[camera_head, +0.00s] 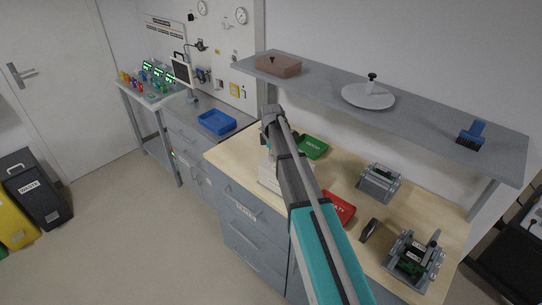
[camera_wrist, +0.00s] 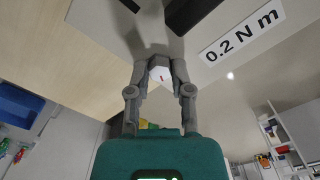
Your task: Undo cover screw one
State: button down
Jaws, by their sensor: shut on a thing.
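My gripper (camera_wrist: 160,68) is shut on a small white knob-like piece (camera_wrist: 161,74) with a red mark in the wrist view. Beyond the fingers is a pale surface with a label (camera_wrist: 242,36) reading "0.2 N m". In the head view my arm reaches over the bench and hides most of the gripper, near a pale box (camera_head: 270,178). Two grey fixtures stand on the bench at the right, one behind (camera_head: 379,184) and one in front (camera_head: 412,258), the front one holding a dark and green unit. I cannot make out cover screw one in either view.
A green tray (camera_head: 313,147) and a red tray (camera_head: 338,209) lie on the wooden bench (camera_head: 345,172). A dark upright disc (camera_head: 369,229) stands near the front fixture. A grey shelf (camera_head: 420,112) spans above the bench. A blue tray (camera_head: 217,121) sits on the left counter.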

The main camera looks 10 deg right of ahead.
jog(key=shift+s, duration=0.15)
jog(key=c, duration=0.5)
grip_release()
jog(key=shift+m, duration=0.4)
